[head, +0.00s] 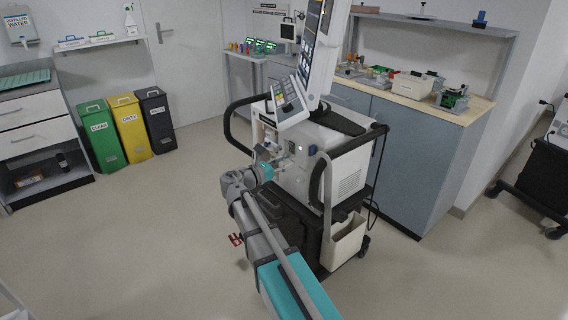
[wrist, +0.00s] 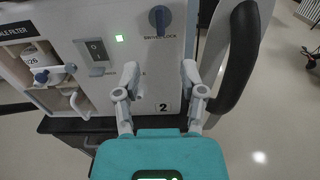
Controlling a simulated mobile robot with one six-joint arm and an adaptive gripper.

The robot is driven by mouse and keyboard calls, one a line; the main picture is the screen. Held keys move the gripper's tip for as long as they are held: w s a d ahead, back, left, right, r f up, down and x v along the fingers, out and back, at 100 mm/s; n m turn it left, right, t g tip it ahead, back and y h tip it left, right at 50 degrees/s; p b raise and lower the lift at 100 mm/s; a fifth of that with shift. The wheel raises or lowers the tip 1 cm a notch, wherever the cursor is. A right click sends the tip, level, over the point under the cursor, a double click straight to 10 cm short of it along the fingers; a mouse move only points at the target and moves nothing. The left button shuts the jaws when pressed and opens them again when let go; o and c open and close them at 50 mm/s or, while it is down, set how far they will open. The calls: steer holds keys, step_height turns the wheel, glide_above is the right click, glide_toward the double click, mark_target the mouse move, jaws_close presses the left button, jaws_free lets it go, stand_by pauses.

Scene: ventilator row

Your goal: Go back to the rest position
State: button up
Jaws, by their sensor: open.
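My gripper (wrist: 160,76) is open in the wrist view, its two grey fingers spread with a gap between them. The fingers point at the pale side panel of the ventilator (wrist: 115,70). I see nothing clearly held between them; a small grey fitting lies behind the left finger. In the head view the ventilator (head: 335,165) stands on its cart in the middle of the room. There my gripper (head: 272,162) is close to its left side, and its fingers are too small to make out. I cannot tell whether they touch the panel.
A black handle (wrist: 238,55) curves close by on the right. Green, yellow and black bins (head: 128,127) stand at the back wall. The floor at left (head: 140,220) is clear.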

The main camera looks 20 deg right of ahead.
steer(key=s+f+m+g+y, duration=0.4)
steer(key=s+f+m+y, duration=0.4)
steer(key=s+f+m, duration=0.4)
steer(key=s+a+f+m+g+y+p, duration=0.1)
steer(key=s+a+f+m+y, duration=0.2)
steer(key=s+a+m+y, duration=0.2)
steer(key=s+a+f+m+g+y, duration=0.1)
steer(key=s+a+f+m+y, duration=0.25)
steer(key=s+a+m, duration=0.2)
step_height(320, 180, up, 20)
steer(key=p, duration=1.9)
steer(key=shift+w+n, duration=0.35)
steer(key=shift+s+y, duration=0.1)
steer(key=shift+y, duration=0.15)
